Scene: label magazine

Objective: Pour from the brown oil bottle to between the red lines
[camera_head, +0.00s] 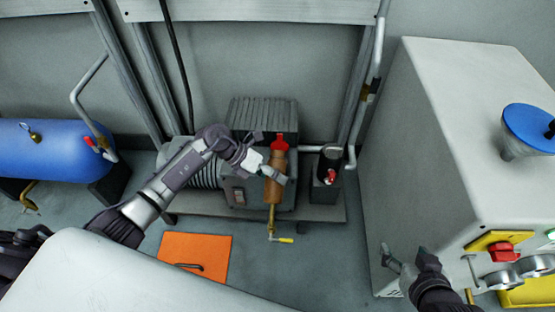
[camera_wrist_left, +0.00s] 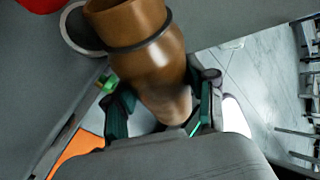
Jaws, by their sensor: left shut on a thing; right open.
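The brown oil bottle (camera_head: 276,178) is in my left gripper (camera_head: 264,173), in front of the grey compressor (camera_head: 240,190). In the left wrist view, the fingers (camera_wrist_left: 165,108) close around the narrower near end of the bottle (camera_wrist_left: 138,35); its far end runs out of the top of the picture. A dark ring goes round it there. A red part (camera_head: 279,145) shows at the bottle's upper end in the head view. I cannot tell how far the bottle is tilted. My right gripper (camera_head: 410,268) is open and empty beside the white cabinet. I cannot make out red lines.
A brass drain pipe with a yellow handle (camera_head: 283,240) stands below the bottle. A black cylinder (camera_head: 329,165) is right of the compressor. The white cabinet (camera_head: 415,170) carries a blue funnel (camera_head: 530,127). A blue tank (camera_head: 40,150) is at left. An orange mat (camera_head: 205,248) lies on the floor.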

